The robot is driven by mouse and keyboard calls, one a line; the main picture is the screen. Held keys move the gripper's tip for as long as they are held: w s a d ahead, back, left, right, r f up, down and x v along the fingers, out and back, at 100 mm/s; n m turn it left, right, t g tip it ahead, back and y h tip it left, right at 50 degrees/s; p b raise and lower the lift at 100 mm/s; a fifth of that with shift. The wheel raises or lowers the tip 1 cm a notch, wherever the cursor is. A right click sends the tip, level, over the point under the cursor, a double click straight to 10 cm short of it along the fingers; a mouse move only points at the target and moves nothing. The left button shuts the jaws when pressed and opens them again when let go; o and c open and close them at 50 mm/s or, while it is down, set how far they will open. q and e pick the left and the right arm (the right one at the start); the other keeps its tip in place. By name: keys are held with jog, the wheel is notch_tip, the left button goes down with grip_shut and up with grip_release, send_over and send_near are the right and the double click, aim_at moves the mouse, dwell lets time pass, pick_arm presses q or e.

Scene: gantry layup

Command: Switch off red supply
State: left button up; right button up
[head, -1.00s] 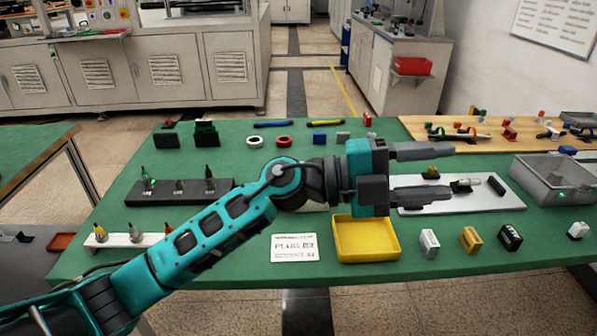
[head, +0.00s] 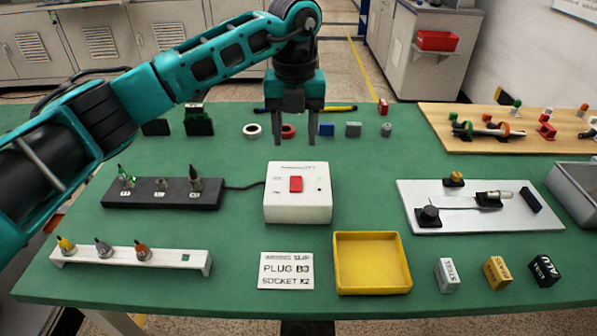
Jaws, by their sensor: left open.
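A black cable (head: 243,186) runs from the box to a black socket strip (head: 150,202). My left gripper (head: 294,138) points down, open and empty, its fingertips just above the box's far edge in the picture and apart from the switch. My right gripper is out of view.
A white rack (head: 184,264) with several plugs is front left. A silver plate (head: 470,216) with fittings is right. Rings and blocks stand behind.

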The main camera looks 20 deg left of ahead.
aim_at(296, 189)
pick_arm(q)
notch_tip(296, 189, down, 12)
jog(key=shift+s+r, duration=0.1)
jog(key=shift+r, duration=0.15)
